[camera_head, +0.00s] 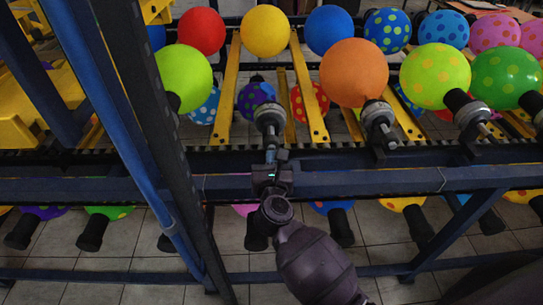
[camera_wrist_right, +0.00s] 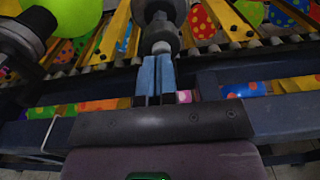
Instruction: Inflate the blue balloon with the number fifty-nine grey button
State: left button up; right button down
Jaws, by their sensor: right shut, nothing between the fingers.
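A plain blue balloon (camera_head: 330,30) is at the back of the rack in the head view; dotted blue balloons (camera_head: 387,30) are to its right. My right gripper (camera_head: 270,157) is shut and empty, just below a dark nozzle with a grey ring (camera_head: 268,117). In the right wrist view its blue fingertips (camera_wrist_right: 155,72) lie together just below the small grey button (camera_wrist_right: 162,47) at the nozzle's end. I cannot tell if they touch. No number is legible, so I cannot tell which button is fifty-nine. My left gripper is not in view.
A purple dotted balloon (camera_head: 256,98) is behind the nozzle. An orange balloon (camera_head: 354,72) on another nozzle (camera_head: 378,120) stands to the right. A dark upright post (camera_head: 150,120) is at left. A blue rail (camera_head: 380,183) crosses below, with more balloons underneath.

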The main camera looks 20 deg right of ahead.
jog(key=shift+w+d, duration=0.15)
jog(key=shift+w, duration=0.3)
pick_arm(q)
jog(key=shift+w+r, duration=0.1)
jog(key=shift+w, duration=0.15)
